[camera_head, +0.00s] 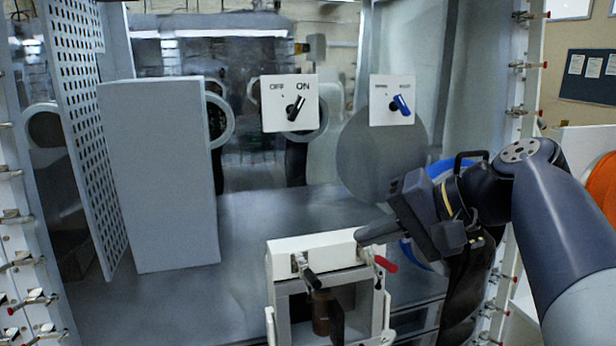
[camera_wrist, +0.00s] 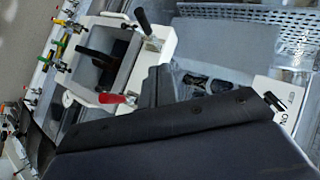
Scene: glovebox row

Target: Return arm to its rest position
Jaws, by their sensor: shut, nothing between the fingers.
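My gripper (camera_head: 372,236) reaches in from the right in the head view, above the right end of a white box-like fixture (camera_head: 322,246). Its fingers are together with nothing held. In the head view the fingertips appear close to a red-tipped lever (camera_head: 384,263); I cannot tell if they touch it. The wrist view shows the white fixture (camera_wrist: 158,38) tilted, with its red lever (camera_wrist: 112,98) and black lever (camera_wrist: 143,20). My gripper's dark body fills the lower part of that view.
A panel with an OFF/ON knob (camera_head: 290,103) and a panel with a blue knob (camera_head: 392,100) are at the back. A tall grey panel (camera_head: 158,175) stands left. A brown cylinder (camera_head: 321,312) is inside the fixture. Grey floor (camera_head: 245,225) behind the fixture is clear.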

